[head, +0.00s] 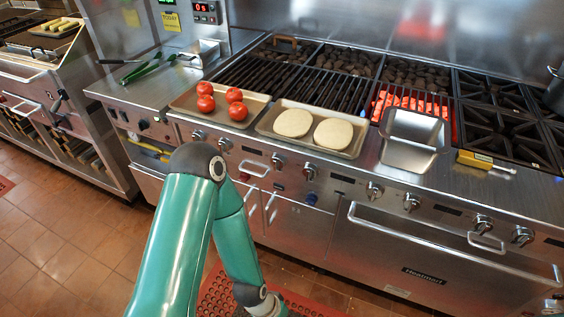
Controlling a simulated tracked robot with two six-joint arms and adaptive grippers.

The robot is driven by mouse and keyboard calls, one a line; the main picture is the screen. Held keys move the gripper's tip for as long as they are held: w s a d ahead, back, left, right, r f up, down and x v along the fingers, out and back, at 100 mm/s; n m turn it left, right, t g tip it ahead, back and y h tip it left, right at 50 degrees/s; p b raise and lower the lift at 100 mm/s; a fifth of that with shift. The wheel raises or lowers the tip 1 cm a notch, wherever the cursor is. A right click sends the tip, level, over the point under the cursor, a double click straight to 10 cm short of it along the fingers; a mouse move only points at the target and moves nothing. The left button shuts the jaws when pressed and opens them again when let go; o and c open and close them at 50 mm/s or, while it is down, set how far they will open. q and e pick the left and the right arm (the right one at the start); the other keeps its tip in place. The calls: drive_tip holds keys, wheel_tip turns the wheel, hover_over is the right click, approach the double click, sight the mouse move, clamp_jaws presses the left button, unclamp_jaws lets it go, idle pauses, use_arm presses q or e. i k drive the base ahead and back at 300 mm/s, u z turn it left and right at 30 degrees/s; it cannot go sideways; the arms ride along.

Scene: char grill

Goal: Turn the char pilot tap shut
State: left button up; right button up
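The grill's front panel carries a row of metal knobs, such as one (277,160) and another (309,171) below the tray of buns. A small blue-topped knob (311,199) and a small red one (244,177) sit lower on the front. I cannot tell which of these is the char pilot tap. The char grill (305,85) has a patch glowing red (412,101) at its right end. One teal arm of mine rises from the bottom and bends down before the front; its gripper is outside the picture. My other gripper is not seen.
On the front ledge are a tray (266,127) with two buns, a tray (187,104) of tomatoes, an empty metal pan (411,142) and a yellow-handled tool (480,160). An oven handle (440,243) juts out at right. A red mat (215,296) lies on the tiled floor.

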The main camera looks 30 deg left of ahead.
sight(244, 177)
drive_tip(key=u, duration=0.1)
drive_tip(key=k, duration=0.5)
drive_tip(key=z, duration=0.5)
drive_tip(key=i, duration=0.15)
drive_tip(key=u, duration=2.65)
drive_tip(key=i, duration=0.7)
drive_tip(key=z, duration=3.35)
drive_tip(key=k, duration=0.1)
drive_tip(key=u, duration=2.35)
